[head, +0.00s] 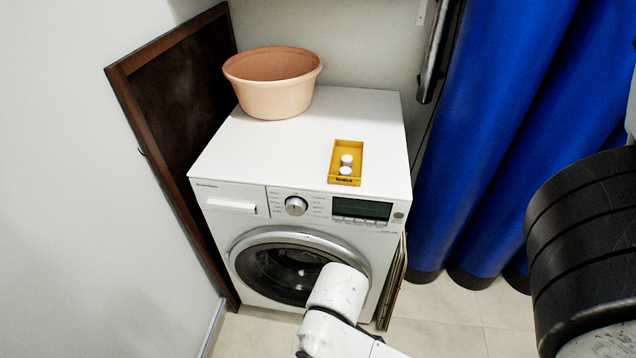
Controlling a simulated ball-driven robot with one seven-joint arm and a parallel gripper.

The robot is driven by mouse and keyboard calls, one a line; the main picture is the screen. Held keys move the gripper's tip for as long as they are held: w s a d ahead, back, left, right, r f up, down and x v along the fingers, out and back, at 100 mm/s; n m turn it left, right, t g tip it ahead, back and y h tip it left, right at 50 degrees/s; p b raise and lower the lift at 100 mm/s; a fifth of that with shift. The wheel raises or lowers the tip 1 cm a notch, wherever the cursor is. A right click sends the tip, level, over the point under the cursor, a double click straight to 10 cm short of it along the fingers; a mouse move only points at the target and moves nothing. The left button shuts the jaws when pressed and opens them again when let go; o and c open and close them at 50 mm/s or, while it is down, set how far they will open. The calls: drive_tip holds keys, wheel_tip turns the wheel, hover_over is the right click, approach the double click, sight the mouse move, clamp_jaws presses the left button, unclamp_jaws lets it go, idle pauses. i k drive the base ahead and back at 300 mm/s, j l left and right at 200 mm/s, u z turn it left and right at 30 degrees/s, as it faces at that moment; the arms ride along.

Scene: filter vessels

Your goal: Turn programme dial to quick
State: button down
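The programme dial (296,206) is a round silver knob on the front panel of a white washing machine (230,163). Small printed labels stand on both sides of the dial, too small to read, so I cannot tell which programme it points to. A dark display (362,208) with a row of buttons below it is to the right of the dial. White links of my arm rise from the bottom of the view in front of the round door (275,271), covering its lower right. My gripper's fingers do not show. Nothing covers the dial.
On the machine's top stand a peach basin (275,100) and a yellow tray (347,148) holding two white round pieces. A dark wood-framed panel (175,95) leans at the left. Tiled floor (450,320) shows at front right.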

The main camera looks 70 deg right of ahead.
sight(295, 207)
drive_tip(key=z, duration=0.35)
drive_tip(key=k+j+z, duration=0.1)
drive_tip(key=z, duration=0.3)
drive_tip(key=k+z, duration=0.1)
drive_tip(key=z, duration=0.25)
